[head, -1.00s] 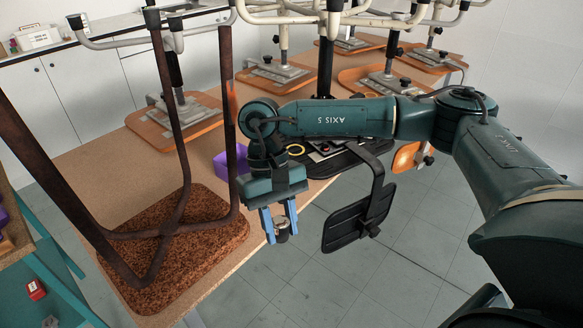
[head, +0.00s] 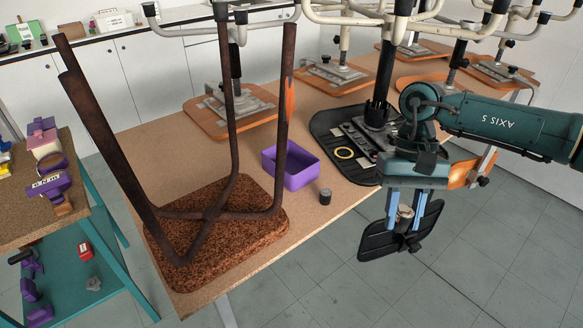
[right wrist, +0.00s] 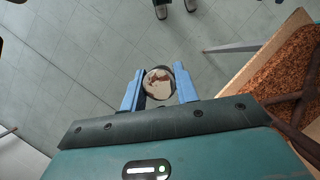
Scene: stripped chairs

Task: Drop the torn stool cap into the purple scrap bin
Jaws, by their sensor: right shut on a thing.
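The purple scrap bin (head: 283,177) stands open on the table between the upturned rusty stool and the black seat. My right gripper (head: 404,214) is shut on a small round cap (head: 405,211) with a pale, brown-patched, torn-looking top. In the right wrist view the cap (right wrist: 158,83) sits between the blue fingers (right wrist: 159,90). The gripper is right of the bin and beyond the table's front edge, with floor and a black backrest behind it. My left gripper is not in view.
A small dark cylinder (head: 325,196) stands on the table near its front edge, right of the bin. The rusty stool (head: 215,215) has upright legs left of the bin. A black seat (head: 335,135) lies right of it. A side bench (head: 30,225) is at left.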

